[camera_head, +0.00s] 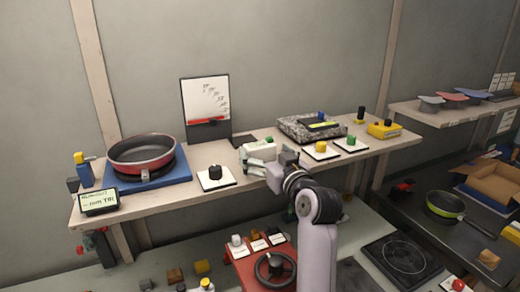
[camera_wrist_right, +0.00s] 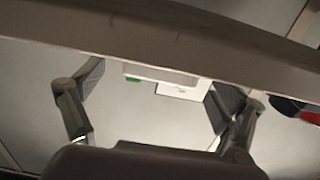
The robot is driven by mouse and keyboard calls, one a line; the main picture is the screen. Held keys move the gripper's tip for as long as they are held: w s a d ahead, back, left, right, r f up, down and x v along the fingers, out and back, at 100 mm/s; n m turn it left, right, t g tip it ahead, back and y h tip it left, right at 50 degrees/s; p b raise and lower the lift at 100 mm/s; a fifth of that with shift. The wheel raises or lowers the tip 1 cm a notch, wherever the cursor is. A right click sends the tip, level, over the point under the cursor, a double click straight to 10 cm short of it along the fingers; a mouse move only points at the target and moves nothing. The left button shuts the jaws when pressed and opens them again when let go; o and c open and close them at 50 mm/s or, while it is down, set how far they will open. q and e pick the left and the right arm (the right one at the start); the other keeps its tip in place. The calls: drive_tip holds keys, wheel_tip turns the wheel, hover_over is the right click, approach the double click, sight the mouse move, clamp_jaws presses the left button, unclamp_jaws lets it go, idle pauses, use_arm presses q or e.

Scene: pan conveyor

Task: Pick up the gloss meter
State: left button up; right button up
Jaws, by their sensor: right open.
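A small white box-shaped device, which looks like the gloss meter (camera_head: 259,149), lies on the upper shelf near its front middle. My right gripper (camera_head: 275,161) is at the shelf's front edge, just in front of the white device, and partly covers it. In the right wrist view my right gripper (camera_wrist_right: 158,95) has its fingers spread wide with nothing held. A white body (camera_wrist_right: 160,73) shows beyond and between the fingers, partly cut off by the shelf edge. I cannot tell whether a finger touches it. My left gripper is not in view.
The shelf (camera_head: 150,205) also holds a red pan (camera_head: 142,152) on a blue base, a black-knob plate (camera_head: 216,178), a yellow-button plate (camera_head: 321,150), a green-button plate (camera_head: 351,144), a grey speckled block (camera_head: 295,128) and a yellow device (camera_head: 383,130). A chart stand (camera_head: 206,98) stands behind.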

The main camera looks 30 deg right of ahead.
sight(263, 149)
drive_tip(key=w, duration=0.2)
drive_tip(key=shift+w+r+p, duration=0.25)
drive_tip(key=shift+w+p, duration=0.15)
drive_tip(key=shift+w, duration=0.4)
drive_tip(key=shift+w+f, duration=0.1)
drive_tip(key=shift+f, duration=0.05)
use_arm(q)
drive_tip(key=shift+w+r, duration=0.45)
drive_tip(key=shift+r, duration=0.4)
use_arm(e)
drive_tip(key=shift+c, duration=0.5)
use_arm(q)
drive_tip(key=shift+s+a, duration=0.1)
use_arm(e)
drive_tip(key=c, duration=1.4)
drive_tip(key=shift+r, duration=0.2)
